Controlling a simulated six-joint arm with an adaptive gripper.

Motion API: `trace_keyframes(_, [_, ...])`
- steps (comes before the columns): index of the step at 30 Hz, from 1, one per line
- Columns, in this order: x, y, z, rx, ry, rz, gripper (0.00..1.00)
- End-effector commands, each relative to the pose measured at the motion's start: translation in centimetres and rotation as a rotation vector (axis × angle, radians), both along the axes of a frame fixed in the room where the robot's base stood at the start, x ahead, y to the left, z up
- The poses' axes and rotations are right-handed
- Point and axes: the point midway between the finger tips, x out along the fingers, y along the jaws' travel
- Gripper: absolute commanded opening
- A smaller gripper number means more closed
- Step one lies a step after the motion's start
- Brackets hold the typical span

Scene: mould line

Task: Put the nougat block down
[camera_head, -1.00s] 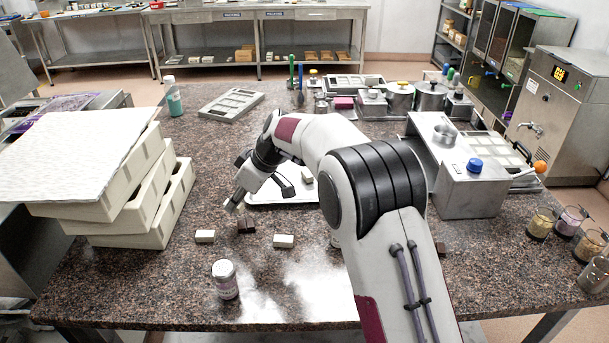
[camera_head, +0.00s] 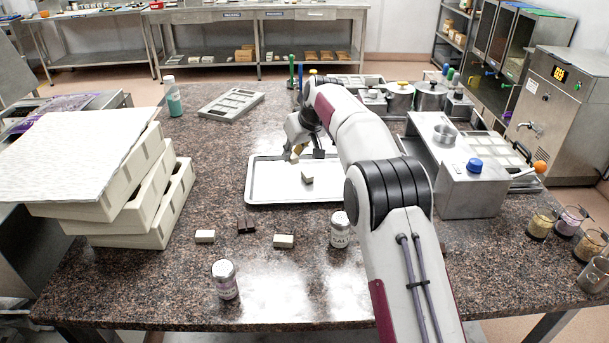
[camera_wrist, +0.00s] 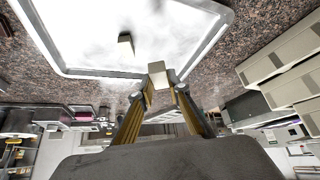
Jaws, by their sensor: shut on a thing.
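My gripper (camera_head: 296,154) is above the left part of the metal tray (camera_head: 262,197). In the wrist view its two fingers (camera_wrist: 161,88) are closed on a small cream nougat block (camera_wrist: 157,69), which is held at the fingertips. In the head view the held block (camera_head: 297,152) is small and partly covered by the fingers; it appears above the tray surface. A second cream block (camera_head: 307,177) lies on the tray, apart from the held one, and also shows in the wrist view (camera_wrist: 125,43).
On the counter in front of the tray are two cream blocks (camera_head: 205,236) (camera_head: 284,241), a dark brown block (camera_head: 245,226) and two lidded jars (camera_head: 340,230) (camera_head: 225,280). Stacked crates (camera_head: 160,205) stand at left. A steel machine (camera_head: 470,190) stands at right. Much of the tray is bare.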

Motion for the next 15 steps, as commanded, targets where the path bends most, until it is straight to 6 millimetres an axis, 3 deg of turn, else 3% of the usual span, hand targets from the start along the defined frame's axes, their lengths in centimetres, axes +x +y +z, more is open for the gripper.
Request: trace_keyframes(15, [0.15, -0.33, 0.32, 0.0, 0.0, -0.121, 0.06])
